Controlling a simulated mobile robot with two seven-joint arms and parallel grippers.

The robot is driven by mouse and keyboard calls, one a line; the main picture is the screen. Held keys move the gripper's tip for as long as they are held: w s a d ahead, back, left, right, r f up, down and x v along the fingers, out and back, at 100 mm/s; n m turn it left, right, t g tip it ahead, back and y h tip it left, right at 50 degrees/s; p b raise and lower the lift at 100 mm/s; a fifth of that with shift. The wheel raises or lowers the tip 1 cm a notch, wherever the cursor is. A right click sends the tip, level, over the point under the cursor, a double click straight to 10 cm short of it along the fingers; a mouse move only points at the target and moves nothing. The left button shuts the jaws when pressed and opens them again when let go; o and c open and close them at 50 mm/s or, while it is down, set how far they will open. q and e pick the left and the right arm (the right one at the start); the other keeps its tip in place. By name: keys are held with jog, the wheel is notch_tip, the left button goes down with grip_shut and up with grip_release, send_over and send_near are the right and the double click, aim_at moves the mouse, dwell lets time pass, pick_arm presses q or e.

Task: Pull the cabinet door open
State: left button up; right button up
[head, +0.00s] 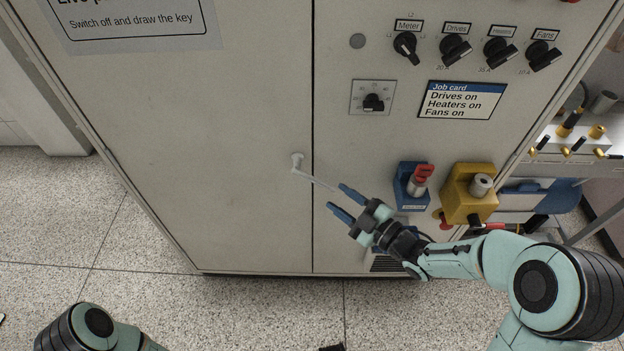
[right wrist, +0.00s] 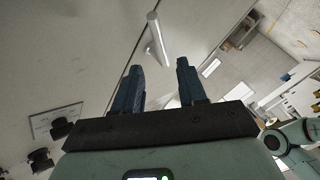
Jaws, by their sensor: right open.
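The grey cabinet door (head: 220,120) fills the left of the head view and sits flush along a dark vertical seam. A pale lever handle (head: 298,161) stands out near the door's right edge, its bar reaching down and right toward my right gripper. My right gripper (head: 341,201) is open, with its dark blue fingers just beyond the bar's end. In the right wrist view, the handle (right wrist: 158,40) appears beyond the fingertips, roughly between them, with nothing visible in the jaws. Whether a finger touches it is unclear. My left gripper is out of view; only part of that arm shows.
Right of the seam, a fixed-looking panel carries several black knobs (head: 405,45), a job card (head: 462,100), a blue key box (head: 411,186) and a yellow box (head: 469,194). A bench with fittings (head: 572,140) stands at right.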

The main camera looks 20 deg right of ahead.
aim_at(317, 182)
jog(key=x, duration=0.9)
jog(key=shift+a, duration=0.1)
grip_shut()
